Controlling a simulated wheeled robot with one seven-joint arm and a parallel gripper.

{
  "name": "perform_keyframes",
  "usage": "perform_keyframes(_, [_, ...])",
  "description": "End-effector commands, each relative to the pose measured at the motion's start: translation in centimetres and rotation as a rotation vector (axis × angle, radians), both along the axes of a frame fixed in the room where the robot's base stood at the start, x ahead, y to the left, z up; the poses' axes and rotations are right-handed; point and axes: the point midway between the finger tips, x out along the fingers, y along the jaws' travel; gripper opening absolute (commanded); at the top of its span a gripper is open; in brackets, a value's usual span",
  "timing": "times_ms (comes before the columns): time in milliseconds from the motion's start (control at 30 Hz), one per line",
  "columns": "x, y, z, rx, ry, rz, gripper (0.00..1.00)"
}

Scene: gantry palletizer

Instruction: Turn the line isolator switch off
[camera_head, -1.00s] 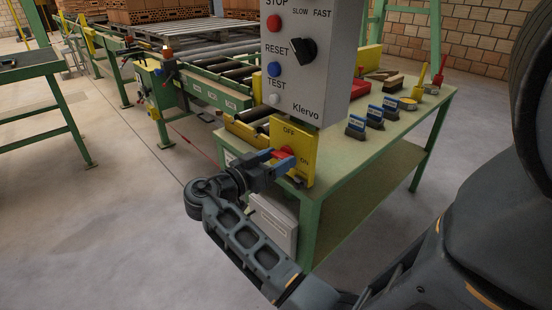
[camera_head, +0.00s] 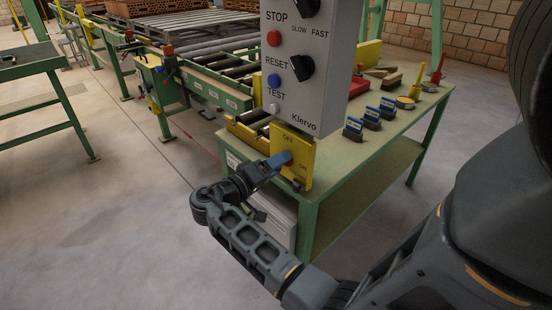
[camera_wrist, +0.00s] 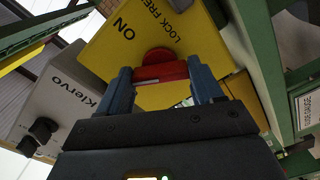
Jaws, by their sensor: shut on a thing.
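The line isolator switch is a yellow plate (camera_head: 303,176) on the front corner of the green bench, marked OFF above and ON at right. Its red handle (camera_head: 289,161) is mostly hidden behind my gripper (camera_head: 279,161) in the head view. In the wrist view the red handle (camera_wrist: 160,72) lies between the two blue fingers of my gripper (camera_wrist: 164,82), which is shut on it. The handle's bar is slanted to the edges of the yellow plate (camera_wrist: 95,52). ON shows in the wrist view; OFF is hidden there.
A grey Klervo control box (camera_head: 325,95) with buttons and black knobs hangs just above the switch. The green bench (camera_head: 345,165) carries blue-topped blocks (camera_head: 372,116) and brushes. A roller conveyor (camera_head: 215,80) runs behind at left.

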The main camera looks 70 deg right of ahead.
Motion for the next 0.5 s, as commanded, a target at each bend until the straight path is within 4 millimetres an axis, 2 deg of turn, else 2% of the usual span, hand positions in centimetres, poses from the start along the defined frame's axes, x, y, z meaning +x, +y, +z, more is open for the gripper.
perform_keyframes(33, [0.1, 0.02, 0.46, 0.024, 0.037, 0.003, 0.35])
perform_keyframes(500, [0.13, 0.02, 0.27, 0.213, 0.346, 0.004, 0.35])
